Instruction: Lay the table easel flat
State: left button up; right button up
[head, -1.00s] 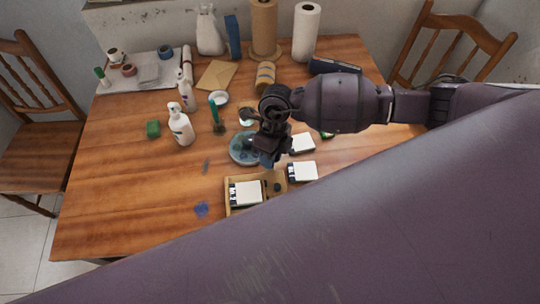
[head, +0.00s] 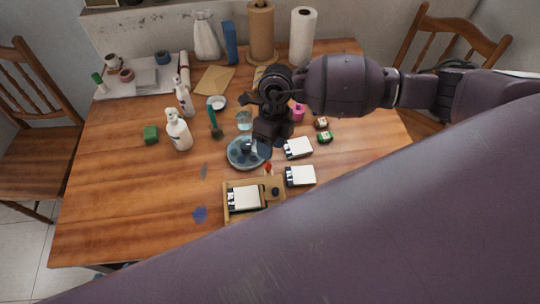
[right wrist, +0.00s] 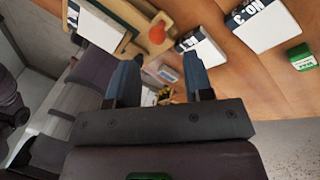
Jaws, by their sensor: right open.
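A light wooden frame, which looks like the table easel (head: 262,187), stands at the near edge of the table, partly hidden by my arm. It bears a white panel (head: 244,196), a dark round knob and a small red piece (head: 268,168). I cannot tell its tilt. In the right wrist view the wooden frame (right wrist: 155,18) and red piece (right wrist: 157,35) show beyond the fingers. My right gripper (head: 263,147) is over the table, behind the easel and beside the blue-grey plate. Its two blue fingers (right wrist: 162,70) are apart with nothing held. My left gripper is not seen.
White boxes (head: 299,175) lie right of the easel, with a green tin (head: 325,137) farther back. A blue-grey plate (head: 236,157) and white bottle (head: 178,132) stand behind left. Paper rolls (head: 303,34) line the back. The table's left front is mostly clear.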

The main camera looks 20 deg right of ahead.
jog(key=v, duration=0.5)
dwell(0.3)
